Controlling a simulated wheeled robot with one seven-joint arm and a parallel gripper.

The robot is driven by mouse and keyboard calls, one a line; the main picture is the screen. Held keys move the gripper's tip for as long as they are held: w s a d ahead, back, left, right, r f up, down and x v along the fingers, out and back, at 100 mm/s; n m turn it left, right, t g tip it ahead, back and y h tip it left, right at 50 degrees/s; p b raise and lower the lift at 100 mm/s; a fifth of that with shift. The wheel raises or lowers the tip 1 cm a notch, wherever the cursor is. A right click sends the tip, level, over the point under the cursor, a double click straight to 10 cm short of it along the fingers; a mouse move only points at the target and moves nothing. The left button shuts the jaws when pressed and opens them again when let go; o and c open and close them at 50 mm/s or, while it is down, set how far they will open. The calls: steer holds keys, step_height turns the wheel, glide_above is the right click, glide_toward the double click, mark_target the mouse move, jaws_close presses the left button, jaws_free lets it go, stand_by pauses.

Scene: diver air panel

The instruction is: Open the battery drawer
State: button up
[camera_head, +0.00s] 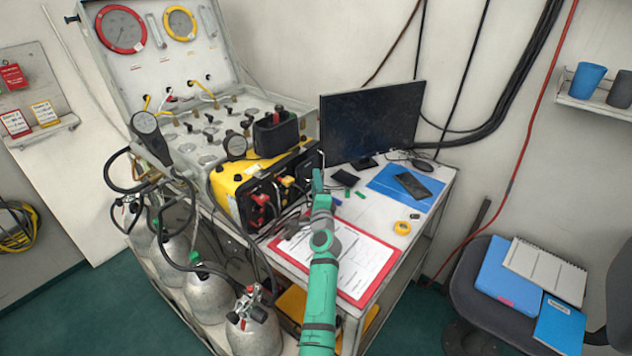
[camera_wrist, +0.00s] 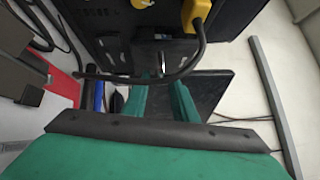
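The yellow and black unit (camera_head: 238,182) stands on the bench, its dark face toward my arm; it fills the upper part of the wrist view (camera_wrist: 115,45). A small metal fitting (camera_wrist: 160,60) shows low on that dark face, ahead of my fingertips. I cannot make out the edges of a battery drawer. My gripper (camera_head: 318,183) is at the right end of the unit, above the bench. In the wrist view my two green fingers (camera_wrist: 160,92) stand apart with nothing visible held between them. A black cable loops across near the fingertips; I cannot tell if they touch it.
A monitor (camera_head: 370,120) stands close behind my gripper. A red clipboard (camera_head: 375,277) lies under my arm. A blue mat (camera_head: 385,183) with a phone and a yellow tape roll (camera_head: 402,228) are to the right. Gas cylinders (camera_head: 208,293) stand at the lower left.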

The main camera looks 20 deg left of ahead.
steer(key=shift+w, duration=0.2)
steer(key=shift+a, duration=0.1)
jaws_close()
stand_by(1.3)
